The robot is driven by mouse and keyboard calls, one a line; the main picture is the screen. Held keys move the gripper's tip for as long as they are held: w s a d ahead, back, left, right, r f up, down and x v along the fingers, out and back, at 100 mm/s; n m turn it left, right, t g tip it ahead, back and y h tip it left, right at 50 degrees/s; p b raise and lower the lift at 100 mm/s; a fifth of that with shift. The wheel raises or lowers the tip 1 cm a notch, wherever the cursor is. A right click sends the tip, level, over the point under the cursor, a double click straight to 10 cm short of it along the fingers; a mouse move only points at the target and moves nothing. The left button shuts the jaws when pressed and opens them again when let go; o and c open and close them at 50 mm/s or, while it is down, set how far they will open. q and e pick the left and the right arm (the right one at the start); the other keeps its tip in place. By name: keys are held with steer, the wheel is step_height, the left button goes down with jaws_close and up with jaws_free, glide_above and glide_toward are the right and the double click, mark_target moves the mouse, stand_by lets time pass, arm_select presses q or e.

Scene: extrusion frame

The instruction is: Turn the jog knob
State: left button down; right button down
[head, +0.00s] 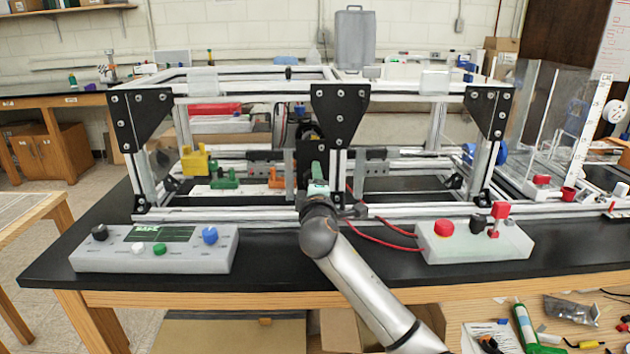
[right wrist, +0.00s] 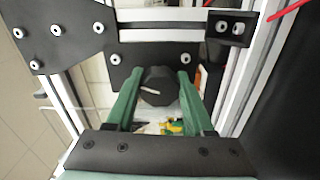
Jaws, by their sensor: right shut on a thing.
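The jog knob (right wrist: 158,86) is a round black knob with a white pointer line, seen in the right wrist view in front of the black bracket plate. My right gripper (right wrist: 160,80) has its two green fingers on either side of the knob and is shut on it. In the head view my right gripper (head: 318,168) reaches in at the middle of the extrusion frame (head: 415,213), below the central black plate (head: 340,110). The knob is hard to make out there. My left gripper is not in view.
A grey control panel (head: 190,262) with knobs and a screen sits at the left bench front. A white box (head: 480,250) with a red button sits at the right, with red cables (head: 395,243) running behind my right arm. A yellow block (head: 195,161) stands inside the frame.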

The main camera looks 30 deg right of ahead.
steer(key=shift+f, duration=0.1)
stand_by(0.4)
steer(key=c, duration=0.6)
jaws_free()
steer(key=shift+o, duration=0.2)
steer(key=v, duration=1.2)
steer(key=shift+s+a, duration=0.2)
steer(key=shift+a, duration=0.05)
